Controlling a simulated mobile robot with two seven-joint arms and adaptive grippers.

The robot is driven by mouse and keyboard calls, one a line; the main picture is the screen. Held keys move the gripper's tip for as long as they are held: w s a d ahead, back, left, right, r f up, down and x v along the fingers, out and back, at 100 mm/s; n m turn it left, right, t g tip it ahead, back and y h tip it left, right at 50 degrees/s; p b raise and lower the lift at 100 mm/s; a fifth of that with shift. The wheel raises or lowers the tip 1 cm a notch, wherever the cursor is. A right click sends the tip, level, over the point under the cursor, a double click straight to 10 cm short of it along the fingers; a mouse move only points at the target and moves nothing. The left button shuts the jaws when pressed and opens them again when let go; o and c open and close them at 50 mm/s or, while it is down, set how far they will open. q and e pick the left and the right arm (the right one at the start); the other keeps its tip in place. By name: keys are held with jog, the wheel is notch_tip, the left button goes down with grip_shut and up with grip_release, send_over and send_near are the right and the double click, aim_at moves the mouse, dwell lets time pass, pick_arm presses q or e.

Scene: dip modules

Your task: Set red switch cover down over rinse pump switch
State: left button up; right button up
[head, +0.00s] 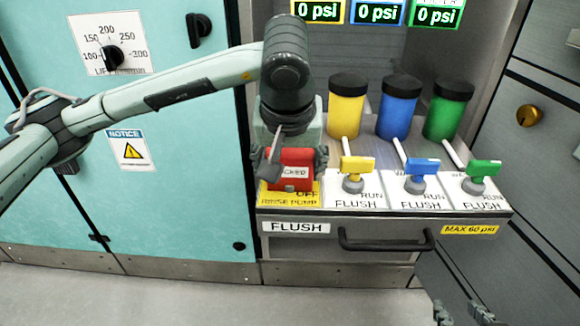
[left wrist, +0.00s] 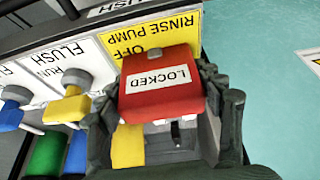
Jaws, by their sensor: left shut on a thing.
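The red switch cover (head: 290,171), marked LOCKED, is at the left end of the sloped panel, just behind the yellow OFF / RINSE PUMP label (head: 289,202). My left gripper (left wrist: 165,108) is shut on the cover, with one dark finger on each side of it. The cover also shows in the left wrist view (left wrist: 160,88), above the grey mount. A small dark lever (left wrist: 176,134), which looks like the rinse pump switch, shows past the cover's edge. I cannot tell whether the cover touches the panel. My right gripper (head: 461,313) is at the bottom edge, fingers apart and empty.
Yellow (head: 356,168), blue (head: 421,168) and green (head: 482,170) valve handles stand to the right of the cover. Yellow, blue and green bottles stand behind them. A drawer with a black handle (head: 385,243) is below. The floor in front is clear.

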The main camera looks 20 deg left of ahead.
pick_arm(q)
jog(key=o, duration=1.3)
jog(key=shift+c, duration=0.2)
